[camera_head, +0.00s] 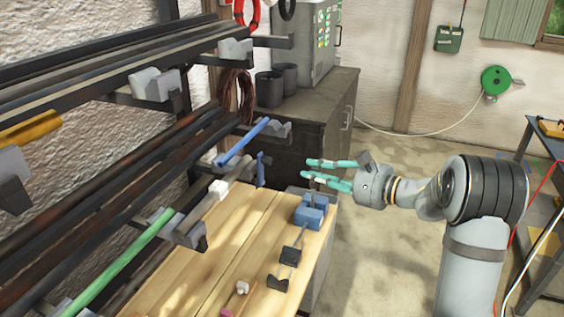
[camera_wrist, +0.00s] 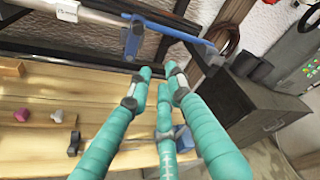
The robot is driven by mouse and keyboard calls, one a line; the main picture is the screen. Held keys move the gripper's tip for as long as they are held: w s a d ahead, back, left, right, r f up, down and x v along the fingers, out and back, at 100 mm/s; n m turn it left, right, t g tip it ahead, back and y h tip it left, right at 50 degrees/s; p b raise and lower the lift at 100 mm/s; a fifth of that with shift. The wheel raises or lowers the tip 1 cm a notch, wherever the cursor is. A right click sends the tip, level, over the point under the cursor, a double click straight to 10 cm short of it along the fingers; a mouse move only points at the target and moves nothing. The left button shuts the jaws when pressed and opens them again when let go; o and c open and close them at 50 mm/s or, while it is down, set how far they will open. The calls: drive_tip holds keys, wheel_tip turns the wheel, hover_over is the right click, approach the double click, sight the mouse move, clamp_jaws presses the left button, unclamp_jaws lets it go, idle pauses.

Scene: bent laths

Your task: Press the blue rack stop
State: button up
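A small upright blue piece (camera_head: 261,169), likely the rack stop, stands at the end of the lower rack, above the back of the wooden bench. It also shows in the wrist view (camera_wrist: 133,38), beyond my fingertips. A longer blue bar (camera_head: 243,141) lies slanted on the rack arm just above it; I cannot tell whether they are joined. My gripper (camera_head: 306,168) has teal fingers pointing left toward the blue piece, with a clear gap to it. In the wrist view the fingers (camera_wrist: 158,76) are apart with nothing between them.
The wooden bench (camera_head: 240,235) holds a blue vise (camera_head: 309,213) just below my gripper, plus small black, white and pink pieces. Racks with dark bars and a green bar (camera_head: 120,262) fill the left. A dark cabinet (camera_head: 325,110) stands behind. Open floor lies right of the bench.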

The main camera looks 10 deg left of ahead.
drive_tip(key=shift+w+d+r, duration=0.2)
drive_tip(key=shift+w+r, duration=0.05)
drive_tip(key=shift+w, duration=0.05)
drive_tip(key=shift+c, duration=0.5)
drive_tip(key=shift+w+t, duration=0.1)
drive_tip(key=shift+t, duration=0.2)
clamp_jaws()
drive_tip(key=a+p, duration=0.7)
drive_tip(key=a, duration=0.2)
drive_tip(key=shift+w+a+r, duration=0.2)
drive_tip(key=shift+w, duration=0.15)
drive_tip(key=shift+f+b, duration=0.2)
drive_tip(key=shift+b, duration=0.4)
